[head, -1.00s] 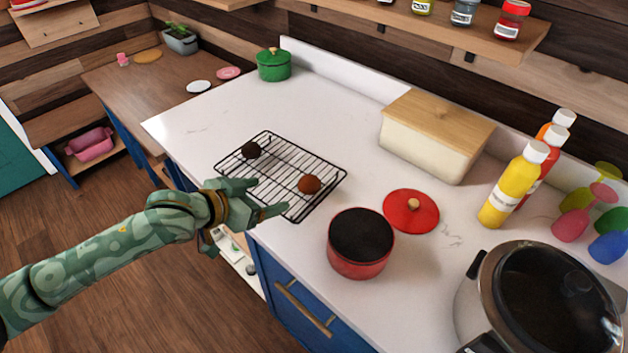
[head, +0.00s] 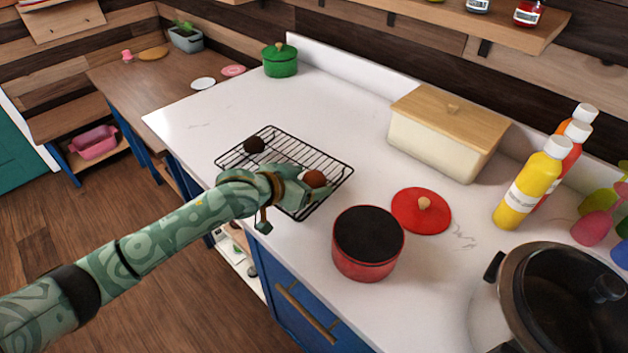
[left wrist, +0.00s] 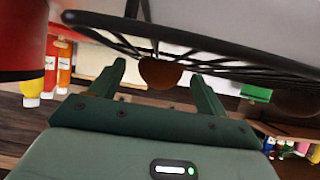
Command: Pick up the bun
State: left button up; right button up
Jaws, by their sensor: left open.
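The reddish-brown bun (head: 314,178) lies on the black wire rack (head: 334,160) on the white counter, near the rack's right side. My left gripper (head: 310,189) is open at the bun, low over the rack's near side, and partly covers it in the head view. In the left wrist view the bun (left wrist: 160,73) shows between the two spread fingers, near their tips, and the rack (left wrist: 200,45) runs across the top. I cannot tell whether a finger touches the bun. My right gripper is not in view.
A dark round item (head: 254,144) sits on the rack's far left. A red pot (head: 368,262) stands close to the right of the rack, with a red lid (head: 421,212) behind it. A cream box (head: 440,145) is farther back. The counter's left part is clear.

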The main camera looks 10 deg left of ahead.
pick_arm(q)
jog(key=c, duration=1.1)
jog(key=shift+o, duration=0.2)
